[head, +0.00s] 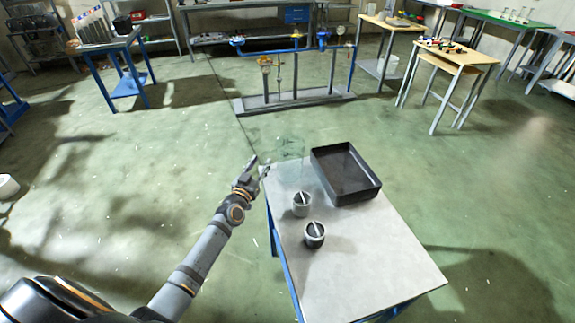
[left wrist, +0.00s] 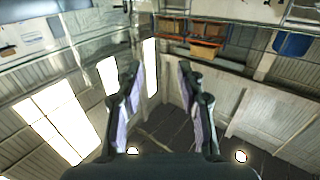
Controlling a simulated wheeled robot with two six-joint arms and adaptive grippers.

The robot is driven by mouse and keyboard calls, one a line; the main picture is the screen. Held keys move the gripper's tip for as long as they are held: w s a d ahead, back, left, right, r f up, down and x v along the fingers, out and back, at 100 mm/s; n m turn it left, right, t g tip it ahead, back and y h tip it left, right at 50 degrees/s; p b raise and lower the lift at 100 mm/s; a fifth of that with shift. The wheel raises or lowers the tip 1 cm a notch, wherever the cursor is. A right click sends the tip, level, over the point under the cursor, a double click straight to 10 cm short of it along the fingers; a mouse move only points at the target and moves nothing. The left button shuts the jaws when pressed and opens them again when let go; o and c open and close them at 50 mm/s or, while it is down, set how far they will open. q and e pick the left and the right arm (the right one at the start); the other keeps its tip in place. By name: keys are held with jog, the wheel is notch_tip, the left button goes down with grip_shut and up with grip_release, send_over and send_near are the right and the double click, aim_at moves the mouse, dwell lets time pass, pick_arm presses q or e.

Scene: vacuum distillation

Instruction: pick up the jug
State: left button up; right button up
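A clear glass vessel, which looks like the jug (head: 289,150), stands at the far left corner of the grey-topped table (head: 350,262). It is almost transparent, so its outline and handle are hard to make out. My left gripper (head: 261,165) is just left of it, by the table's left edge, with its fingers pointing toward it. In the left wrist view the two fingers of this gripper (left wrist: 160,85) are spread apart with nothing clearly between them. I cannot tell whether a finger touches the glass. My right gripper is not in view.
A black tray (head: 345,173) lies right of the glass. Two small grey cups, one nearer the glass (head: 302,204) and one closer to me (head: 314,235), each hold a tool. The table's near part is clear. A pipe rig (head: 295,98) stands beyond on open floor.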

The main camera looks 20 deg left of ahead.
aim_at(263, 159)
pick_arm(q)
jog(key=w, duration=0.3)
jog(key=w+b, duration=0.1)
jog(key=shift+w+a+f, duration=0.15)
jog(key=shift+a+f, duration=0.05)
jog(key=shift+f, duration=0.05)
jog(key=shift+r, duration=0.15)
jog(key=shift+c, duration=0.4)
grip_shut()
